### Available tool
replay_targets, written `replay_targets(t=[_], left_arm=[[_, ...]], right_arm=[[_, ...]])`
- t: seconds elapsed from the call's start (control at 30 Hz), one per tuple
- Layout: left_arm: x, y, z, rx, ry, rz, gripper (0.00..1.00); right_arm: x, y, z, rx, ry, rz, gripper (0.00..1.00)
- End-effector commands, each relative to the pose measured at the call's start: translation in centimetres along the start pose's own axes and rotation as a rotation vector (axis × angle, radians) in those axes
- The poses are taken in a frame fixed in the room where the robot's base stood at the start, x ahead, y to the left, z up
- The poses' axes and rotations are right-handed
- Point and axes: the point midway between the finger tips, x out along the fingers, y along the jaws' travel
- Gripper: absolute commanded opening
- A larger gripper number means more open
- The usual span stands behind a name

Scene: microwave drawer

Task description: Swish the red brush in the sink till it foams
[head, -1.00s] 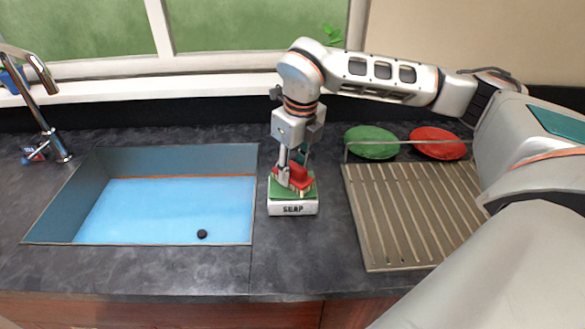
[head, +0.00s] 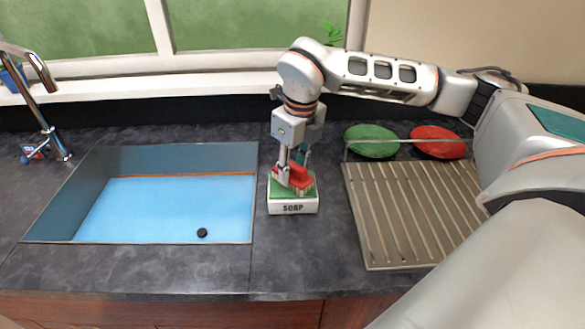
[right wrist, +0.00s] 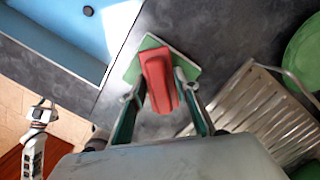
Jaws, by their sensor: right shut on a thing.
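The red brush (head: 298,177) is in my right gripper (head: 291,180), bristles down, over the green top of the white soap box (head: 293,207). In the right wrist view the red brush (right wrist: 158,80) lies between the two fingers, with the green soap top (right wrist: 185,66) around and below it. Whether the bristles press on the soap is hard to tell. The sink (head: 140,160) is left of the soap, with blue water (head: 150,208) and a small black plug (head: 202,232). No foam shows on the water. My left gripper is not in the head view.
A metal drying rack (head: 410,215) stands to the right, with a green plate (head: 371,141) and a red plate (head: 438,143) behind it. A tap (head: 48,120) rises at the sink's left back corner. The counter between sink and soap is clear.

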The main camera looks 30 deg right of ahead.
Motion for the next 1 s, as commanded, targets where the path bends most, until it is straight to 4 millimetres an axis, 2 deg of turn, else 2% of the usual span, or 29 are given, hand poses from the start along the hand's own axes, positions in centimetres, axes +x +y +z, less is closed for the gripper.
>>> replay_targets(t=[0.3,1.0], left_arm=[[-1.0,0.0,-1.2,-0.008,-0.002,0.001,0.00],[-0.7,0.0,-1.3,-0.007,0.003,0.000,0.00]], right_arm=[[-2.4,0.0,0.3,0.000,0.000,0.000,0.14],[-6.8,0.0,0.9,-0.001,-0.002,0.000,0.14]])
